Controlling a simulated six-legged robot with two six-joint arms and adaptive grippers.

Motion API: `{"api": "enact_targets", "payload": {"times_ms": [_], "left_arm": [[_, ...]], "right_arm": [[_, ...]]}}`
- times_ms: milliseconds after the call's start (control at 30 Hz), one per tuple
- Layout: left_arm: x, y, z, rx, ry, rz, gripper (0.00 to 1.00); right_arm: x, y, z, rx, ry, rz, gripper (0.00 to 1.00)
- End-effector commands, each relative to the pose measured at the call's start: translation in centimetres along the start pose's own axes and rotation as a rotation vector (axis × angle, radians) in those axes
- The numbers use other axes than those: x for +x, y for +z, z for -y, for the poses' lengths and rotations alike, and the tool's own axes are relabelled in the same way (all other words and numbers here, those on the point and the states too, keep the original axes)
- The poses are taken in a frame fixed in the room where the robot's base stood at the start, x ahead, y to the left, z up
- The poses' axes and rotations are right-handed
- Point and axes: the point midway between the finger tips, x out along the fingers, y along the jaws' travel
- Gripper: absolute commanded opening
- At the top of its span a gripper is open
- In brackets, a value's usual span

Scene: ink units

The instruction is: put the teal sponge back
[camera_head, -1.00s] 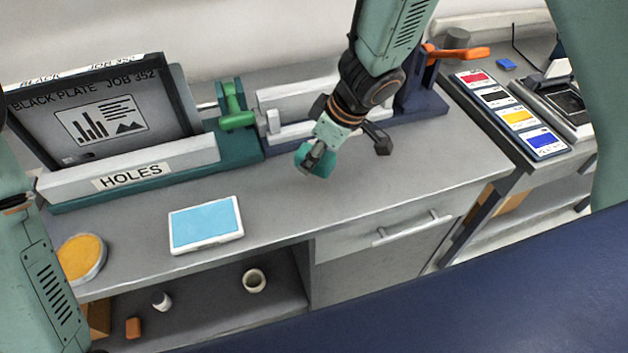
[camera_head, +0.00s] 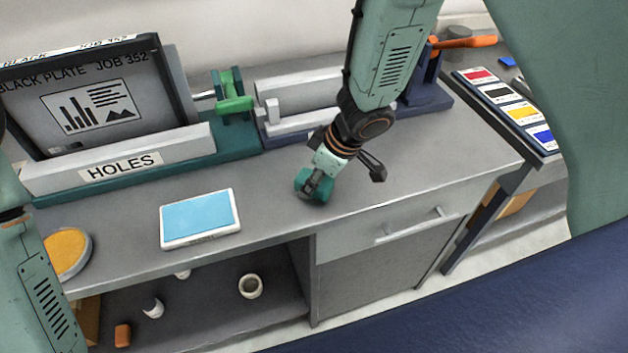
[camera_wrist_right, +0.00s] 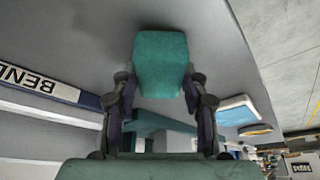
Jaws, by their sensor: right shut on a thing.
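The teal sponge (camera_head: 303,183) is between the fingers of my right gripper (camera_head: 318,186), low over the grey bench top (camera_head: 275,212) near its front edge. I cannot tell whether it touches the bench. In the right wrist view the teal sponge (camera_wrist_right: 161,58) sticks out beyond the fingertips of my right gripper (camera_wrist_right: 160,88), which is shut on it. A white tray with a light blue pad (camera_head: 200,216) lies on the bench, left of the sponge and apart from it. It also shows in the right wrist view (camera_wrist_right: 238,110). My left gripper is out of view.
A round tin with a yellow-orange top (camera_head: 68,250) stands at the bench's left end. The plate holder marked HOLES (camera_head: 120,165) and a green and navy fixture (camera_head: 235,105) line the back. A cup (camera_head: 250,286) stands on the shelf below. The bench right of my gripper is clear.

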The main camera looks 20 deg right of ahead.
Motion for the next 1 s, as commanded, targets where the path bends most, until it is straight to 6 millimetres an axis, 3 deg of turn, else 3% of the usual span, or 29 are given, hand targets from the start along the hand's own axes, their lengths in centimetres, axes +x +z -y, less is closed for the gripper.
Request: {"api": "enact_targets", "payload": {"times_ms": [167,200,433,767,867,1000], "left_arm": [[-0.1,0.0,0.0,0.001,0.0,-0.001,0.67],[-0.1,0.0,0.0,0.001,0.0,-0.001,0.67],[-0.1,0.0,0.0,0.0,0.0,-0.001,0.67],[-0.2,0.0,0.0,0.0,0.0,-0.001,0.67],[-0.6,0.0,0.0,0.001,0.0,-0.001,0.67],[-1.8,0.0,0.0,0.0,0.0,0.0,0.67]], "right_arm": [[0.0,0.0,0.0,0.001,0.0,0.0,0.23],[-0.1,0.0,0.0,0.0,0.0,0.0,0.47],[-0.1,0.0,0.0,0.0,-0.001,0.0,0.66],[-0.2,0.0,0.0,0.001,0.0,0.0,0.67],[-1.1,-0.1,0.0,0.002,0.0,0.0,0.67],[-3.8,-0.2,0.0,0.002,0.001,-0.002,0.67]]}}
